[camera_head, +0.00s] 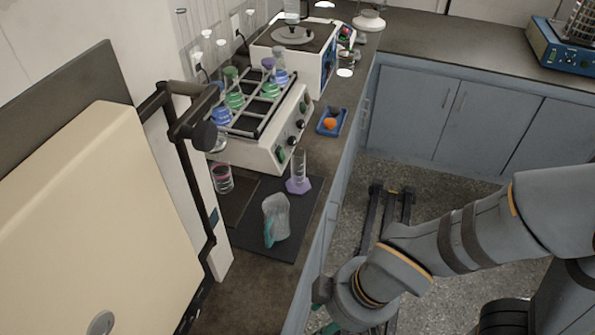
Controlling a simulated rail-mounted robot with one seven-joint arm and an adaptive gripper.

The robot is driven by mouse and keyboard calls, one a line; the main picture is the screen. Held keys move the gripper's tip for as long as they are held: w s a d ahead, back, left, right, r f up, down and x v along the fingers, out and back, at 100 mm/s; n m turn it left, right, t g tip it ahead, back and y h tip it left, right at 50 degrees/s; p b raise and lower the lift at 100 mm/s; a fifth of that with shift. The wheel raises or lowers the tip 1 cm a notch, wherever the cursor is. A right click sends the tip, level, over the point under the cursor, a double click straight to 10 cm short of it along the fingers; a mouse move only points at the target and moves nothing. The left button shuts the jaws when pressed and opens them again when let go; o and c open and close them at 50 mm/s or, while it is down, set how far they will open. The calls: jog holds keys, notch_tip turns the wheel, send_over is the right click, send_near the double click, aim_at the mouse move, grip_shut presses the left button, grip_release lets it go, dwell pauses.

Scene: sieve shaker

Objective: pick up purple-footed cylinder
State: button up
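The purple-footed cylinder (299,168) is a clear, narrow measuring cylinder on a purple hexagonal foot. It stands upright on the dark mat (289,244) on the bench, just in front of the white shaker. My arm reaches in from the right, and its wrist is at the bottom centre, off the bench's front edge. Only a small teal part of my gripper (325,328) shows at the bottom edge. Its fingertips are cut off, so I cannot see whether it is open. It is well apart from the cylinder.
A pale translucent vessel with teal (275,220) is on the mat near the cylinder. A glass with a pink band (222,179) is to the left. The shaker (250,153) carries several flasks. A blue tray (332,120) holds an orange ball. A beige lid (90,220) fills the left.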

jog(key=shift+o, duration=0.5)
jog(key=o, duration=0.6)
jog(key=shift+c, duration=0.2)
